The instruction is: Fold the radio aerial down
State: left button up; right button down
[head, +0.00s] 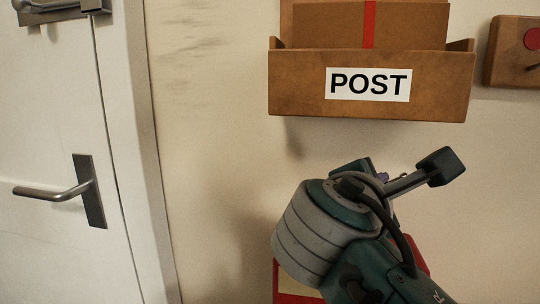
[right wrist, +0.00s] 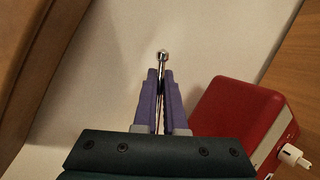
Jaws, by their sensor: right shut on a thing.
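The radio (right wrist: 235,112) is a red box with a pale side and a white knob, at the right of the right wrist view. In the head view, a red and cream part of it (head: 281,276) shows behind my right arm, which hides most of it. The aerial (right wrist: 163,55) is a thin silver rod with a small round tip. My right gripper (right wrist: 160,90) has purple fingers shut on the rod, with the tip standing out just past them. In the head view, my right gripper (head: 382,177) is mostly hidden by its own wrist. My left gripper is out of view.
A brown post box (head: 300,97) hangs on the wall above my right gripper. A wooden plaque with a red disc (head: 510,50) is at upper right. A white door with a lever handle (head: 60,192) is at left. A wooden surface (right wrist: 300,65) lies beside the radio.

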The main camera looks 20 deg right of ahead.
jog(key=shift+s+d+f+m+y, duration=0.2)
jog(key=shift+f+m, duration=0.1)
jog(key=shift+f, duration=0.2)
jog(key=shift+s+d+f+m+y, duration=0.1)
jog(key=shift+d+f+m+y, duration=0.15)
jog(key=shift+f, duration=0.25)
jog(key=c, duration=1)
grip_release()
jog(key=shift+w, duration=0.1)
jog(key=shift+a, duration=0.1)
jog(key=p+v, duration=0.5)
jog(key=v, duration=0.5)
